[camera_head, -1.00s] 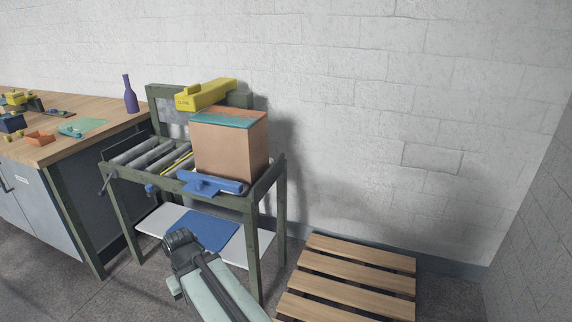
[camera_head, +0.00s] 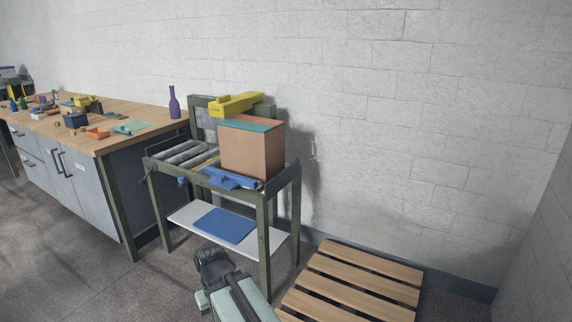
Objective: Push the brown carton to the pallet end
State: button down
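The brown carton (camera_head: 250,151) stands upright on the right part of a green-framed roller stand (camera_head: 268,215), with a teal strip on its top. It sits at the stand end nearer the wooden pallet (camera_head: 352,282), which lies on the floor to the right. Grey rollers (camera_head: 180,153) show to the left of the carton. My arm reaches up from the bottom edge, and my gripper (camera_head: 210,265) is low in front of the stand, well below and apart from the carton. Its fingers are too dark and small to tell their state.
A blue part (camera_head: 232,179) is at the stand's front edge. A blue mat (camera_head: 225,225) lies on the lower shelf. A workbench (camera_head: 100,135) with a purple bottle (camera_head: 174,103) stands left. Floor at lower left is clear.

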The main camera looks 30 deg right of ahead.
aim_at(260, 156)
jog(key=u, duration=0.1)
jog(key=i, duration=0.85)
